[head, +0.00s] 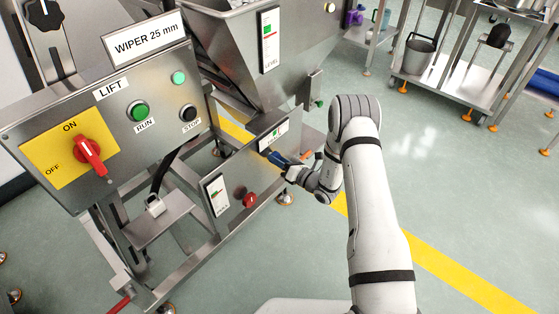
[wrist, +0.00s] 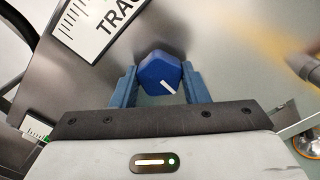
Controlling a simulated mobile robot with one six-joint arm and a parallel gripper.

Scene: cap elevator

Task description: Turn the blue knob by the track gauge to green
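The blue knob (wrist: 160,73) is a faceted knob with a white pointer line slanting to the lower right in the wrist view. My gripper (wrist: 160,80) has one finger on each side of it, with no clear gap showing. In the head view my gripper (head: 276,158) is at the low steel panel, just below the gauge (head: 273,136).
A red knob (head: 250,199) and another gauge (head: 216,194) are on the same panel to the left. Open floor lies to the right, with a steel cart (head: 450,80) behind.

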